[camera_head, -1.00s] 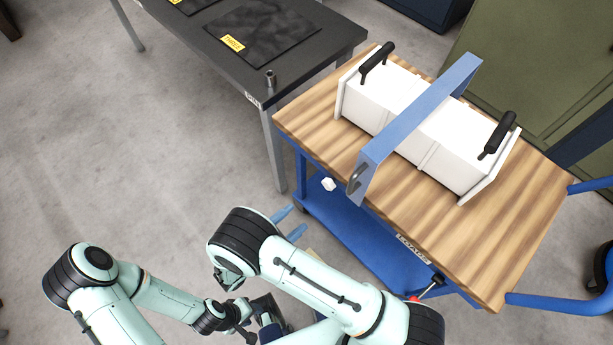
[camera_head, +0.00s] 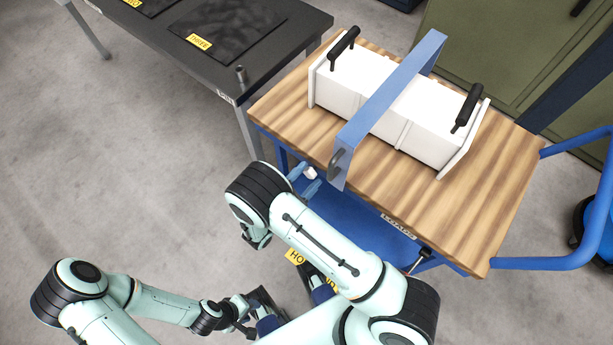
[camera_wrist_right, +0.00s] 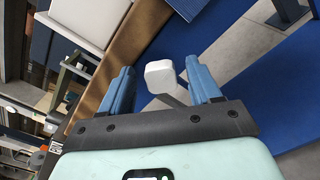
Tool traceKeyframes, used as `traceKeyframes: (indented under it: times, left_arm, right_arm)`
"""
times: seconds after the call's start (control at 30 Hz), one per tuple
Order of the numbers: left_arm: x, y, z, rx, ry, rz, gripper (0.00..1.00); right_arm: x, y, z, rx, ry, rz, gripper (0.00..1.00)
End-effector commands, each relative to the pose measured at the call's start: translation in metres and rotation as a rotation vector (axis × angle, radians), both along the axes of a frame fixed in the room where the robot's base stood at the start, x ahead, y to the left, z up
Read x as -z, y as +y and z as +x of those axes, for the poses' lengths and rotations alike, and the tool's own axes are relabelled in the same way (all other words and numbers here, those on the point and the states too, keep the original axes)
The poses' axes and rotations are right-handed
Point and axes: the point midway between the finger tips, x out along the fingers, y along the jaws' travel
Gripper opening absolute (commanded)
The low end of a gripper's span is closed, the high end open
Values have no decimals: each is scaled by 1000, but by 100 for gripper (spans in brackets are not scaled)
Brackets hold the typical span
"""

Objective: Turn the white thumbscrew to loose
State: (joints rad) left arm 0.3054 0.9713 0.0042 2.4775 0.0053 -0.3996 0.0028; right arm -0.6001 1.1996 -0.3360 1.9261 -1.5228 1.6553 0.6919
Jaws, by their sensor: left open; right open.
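The white thumbscrew (camera_head: 310,173) shows below the near left edge of the wooden cart top. In the right wrist view the white thumbscrew (camera_wrist_right: 160,76) is a rounded block on a grey stem. My right gripper (camera_head: 304,179) is open, its two blue fingers reaching toward the thumbscrew. In the right wrist view my right gripper (camera_wrist_right: 161,72) has a finger on either side of the knob, with visible gaps; I cannot tell the exact depth between them. My left gripper (camera_head: 258,316) is low in the head view, well away from the thumbscrew, and partly hard to make out.
The cart's wooden top (camera_head: 265,110) carries a white case (camera_head: 430,115) with black handles. A blue bar (camera_head: 390,85) crosses over it, its end hanging past the near edge. A blue lower shelf (camera_head: 375,230) lies beneath. A dark table (camera_head: 290,55) stands behind left.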

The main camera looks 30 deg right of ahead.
Motion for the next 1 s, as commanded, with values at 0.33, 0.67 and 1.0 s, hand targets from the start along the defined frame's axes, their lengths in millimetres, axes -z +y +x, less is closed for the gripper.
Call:
traceKeyframes:
  times: [0.33,0.67,1.0]
  left_arm:
    - [0,0,0,0,0,0,43]
    - [0,0,0,0,0,0,43]
    - [-4,0,-1,2,6,-1,43]
  right_arm:
    - [0,0,0,0,0,0,30]
    - [0,0,0,0,13,-5,7]
    - [-1,1,1,-2,163,-68,7]
